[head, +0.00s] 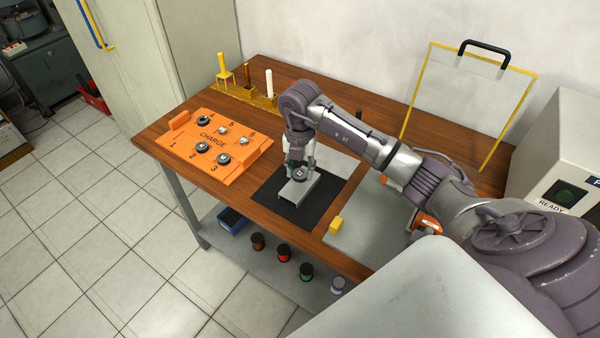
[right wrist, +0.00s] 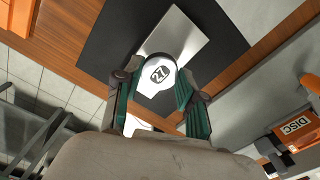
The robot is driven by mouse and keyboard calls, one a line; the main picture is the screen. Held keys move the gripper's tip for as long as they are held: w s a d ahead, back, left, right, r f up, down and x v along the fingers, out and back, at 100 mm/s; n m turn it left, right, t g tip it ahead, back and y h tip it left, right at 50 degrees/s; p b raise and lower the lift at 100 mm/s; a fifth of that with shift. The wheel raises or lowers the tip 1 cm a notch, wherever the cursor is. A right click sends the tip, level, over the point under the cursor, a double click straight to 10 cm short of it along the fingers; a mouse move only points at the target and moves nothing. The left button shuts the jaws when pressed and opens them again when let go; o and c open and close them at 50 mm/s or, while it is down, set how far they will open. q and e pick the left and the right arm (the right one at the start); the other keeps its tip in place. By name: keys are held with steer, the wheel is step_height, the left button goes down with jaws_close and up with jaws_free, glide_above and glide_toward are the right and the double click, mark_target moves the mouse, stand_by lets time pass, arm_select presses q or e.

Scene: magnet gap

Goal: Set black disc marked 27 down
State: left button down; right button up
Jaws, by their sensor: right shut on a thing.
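In the head view the disc (head: 300,176) looks small and dark-topped. My right gripper (head: 300,168) points down, with its green-padded fingers on both sides of the disc, shut on it. The disc is over a silver metal plate (head: 299,190) on a black mat (head: 266,191); I cannot tell whether it touches the plate. My left gripper is not in view.
An orange CHARGE board (head: 180,157) with several numbered places, some holding discs, lies to the left. A yellow block (head: 336,224) is by the mat's right. Posts (head: 269,85) stand behind; a clear yellow-edged panel (head: 460,95) stands back right. Several coloured jars (head: 283,254) sit on the lower shelf.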

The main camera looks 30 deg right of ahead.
mark_target(300, 173)
step_height(300, 173, down, 2)
steer(key=shift+f, duration=0.2)
steer(key=o, duration=1.1)
steer(key=shift+c, duration=0.2)
steer(key=shift+r, duration=0.1)
step_height(300, 173, up, 12)
steer(key=b, duration=0.1)
steer(key=shift+b, duration=0.4)
